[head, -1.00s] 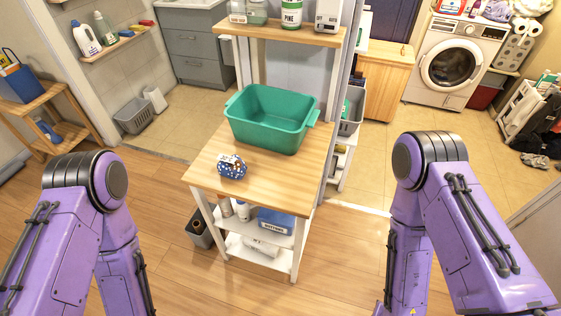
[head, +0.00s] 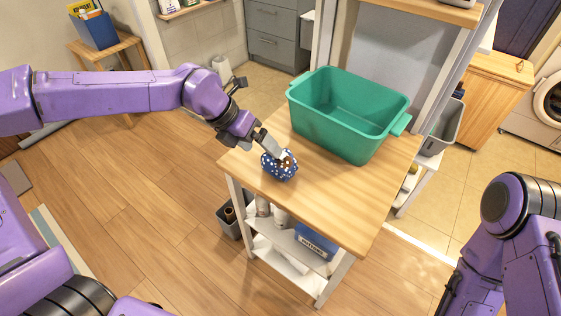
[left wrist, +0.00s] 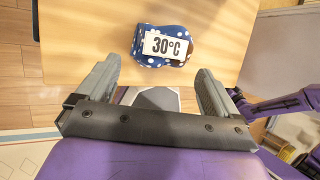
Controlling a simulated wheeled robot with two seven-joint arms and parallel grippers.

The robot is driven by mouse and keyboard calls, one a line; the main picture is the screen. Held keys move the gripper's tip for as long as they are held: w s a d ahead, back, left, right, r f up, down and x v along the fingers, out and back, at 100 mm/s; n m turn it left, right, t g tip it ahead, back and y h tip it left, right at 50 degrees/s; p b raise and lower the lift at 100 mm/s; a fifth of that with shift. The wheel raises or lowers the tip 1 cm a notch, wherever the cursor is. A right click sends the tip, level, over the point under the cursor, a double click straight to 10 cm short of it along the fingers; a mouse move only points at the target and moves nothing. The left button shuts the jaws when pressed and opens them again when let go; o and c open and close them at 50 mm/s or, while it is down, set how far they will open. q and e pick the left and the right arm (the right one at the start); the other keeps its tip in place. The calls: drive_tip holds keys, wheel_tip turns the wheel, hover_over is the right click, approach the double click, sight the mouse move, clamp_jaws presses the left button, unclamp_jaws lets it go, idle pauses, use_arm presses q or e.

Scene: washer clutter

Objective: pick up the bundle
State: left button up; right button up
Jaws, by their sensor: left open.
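The bundle (head: 279,166) is a small blue cloth roll with white dots and a brown patch, lying on the wooden table top (head: 345,205) near its left edge. In the left wrist view the bundle (left wrist: 150,58) carries a white label reading "30°C". My left gripper (head: 270,147) is right at the bundle in the head view. In the left wrist view its two fingers (left wrist: 157,78) are spread apart, with the bundle just beyond the tips and roughly centred between them. Nothing is held. My right gripper is out of view; only part of that arm shows.
A green tub (head: 345,115) stands on the table close behind the bundle. A shelf frame rises at the back of the table. The lower shelf holds bottles and a blue box (head: 315,241). A grey bin (head: 232,219) stands on the floor at the left. The table's front right is clear.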

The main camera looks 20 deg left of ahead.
use_arm(q)
drive_tip(key=x, duration=0.7)
drive_tip(key=shift+w+d+f, duration=0.15)
drive_tip(key=shift+w+d, duration=0.05)
drive_tip(key=shift+d, duration=0.1)
drive_tip(key=c, duration=0.8)
drive_tip(key=shift+r, duration=0.5)
wheel_tip(320, 180, up, 3)
drive_tip(key=shift+a+f, duration=0.1)
drive_tip(key=shift+f, duration=0.1)
drive_tip(key=s+a+r, duration=0.8)
drive_tip(key=s+r, duration=0.1)
drive_tip(key=s, duration=0.2)
drive_tip(key=shift+s+r+p, duration=0.25)
drive_tip(key=shift+s+p, duration=0.1)
drive_tip(key=shift+p, duration=0.1)
